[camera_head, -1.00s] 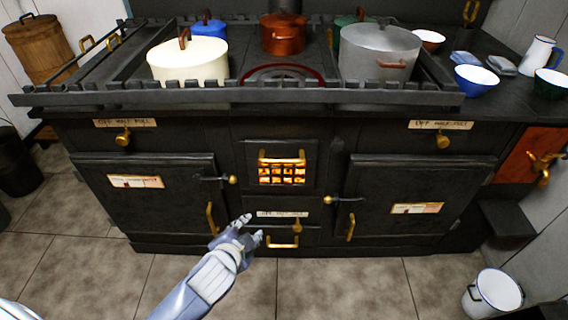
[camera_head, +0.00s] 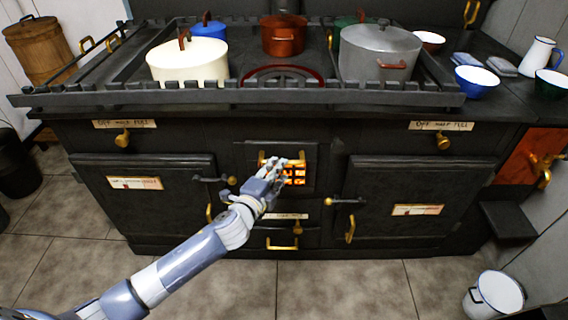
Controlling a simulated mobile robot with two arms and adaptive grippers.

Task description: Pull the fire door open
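The fire door (camera_head: 310,152) is the small black door in the middle of the stove front, with a glowing orange grate (camera_head: 298,176). It looks shut. A horizontal brass handle (camera_head: 298,163) runs across its upper part. My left gripper (camera_head: 281,168) is in front of the door, with its fingertips at the handle and over the left part of the grate. The hand hides part of the handle. I cannot tell whether the fingers are closed around it or touch it. My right gripper is not in view.
Larger oven doors with brass handles stand left (camera_head: 145,205) and right (camera_head: 405,200) of the fire door. A drawer with a brass pull (camera_head: 282,246) is below. Pots, including a cream one (camera_head: 188,62), stand on the railed stovetop. A white bucket (camera_head: 492,296) stands on the floor at right.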

